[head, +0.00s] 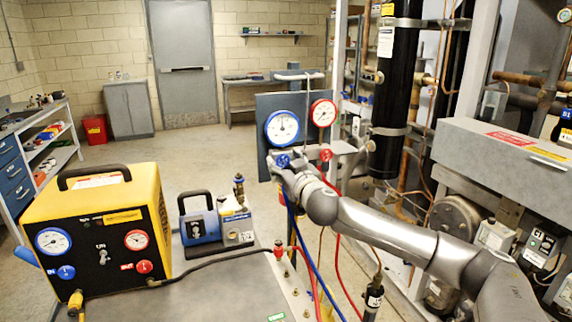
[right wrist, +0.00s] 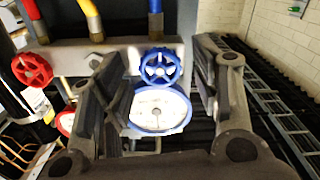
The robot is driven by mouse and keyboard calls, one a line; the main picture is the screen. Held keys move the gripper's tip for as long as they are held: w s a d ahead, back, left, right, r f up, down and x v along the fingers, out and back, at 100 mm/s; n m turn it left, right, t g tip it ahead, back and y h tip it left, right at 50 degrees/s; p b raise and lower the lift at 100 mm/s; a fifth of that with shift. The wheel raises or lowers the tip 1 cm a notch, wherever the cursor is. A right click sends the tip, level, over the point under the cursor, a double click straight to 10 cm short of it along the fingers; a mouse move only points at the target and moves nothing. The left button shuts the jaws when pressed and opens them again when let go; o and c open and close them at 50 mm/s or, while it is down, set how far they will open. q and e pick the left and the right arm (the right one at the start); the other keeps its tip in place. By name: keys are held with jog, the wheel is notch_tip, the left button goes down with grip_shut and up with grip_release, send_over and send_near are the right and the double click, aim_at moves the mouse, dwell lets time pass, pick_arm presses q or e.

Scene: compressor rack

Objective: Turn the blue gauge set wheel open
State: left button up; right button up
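The blue gauge set wheel (head: 283,160) sits below the blue-rimmed gauge (head: 282,128) on the upright panel in the head view. My right gripper (head: 285,170) is at this wheel and partly covers it. In the right wrist view the blue wheel (right wrist: 160,66) lies between the two spread fingers of my right gripper (right wrist: 163,70), with a visible gap on each side. The blue-rimmed gauge (right wrist: 158,110) shows below the wheel there. The right gripper is open and holds nothing. My left gripper is not in view.
A red wheel (head: 326,155) and red-rimmed gauge (head: 323,113) are just right of the blue ones. Blue and red hoses (head: 337,262) hang below. A yellow machine (head: 100,225) and a blue-and-grey tool (head: 199,222) stand on the cart at left. The compressor rack (head: 500,160) is at right.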

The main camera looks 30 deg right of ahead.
jog(key=c, duration=1)
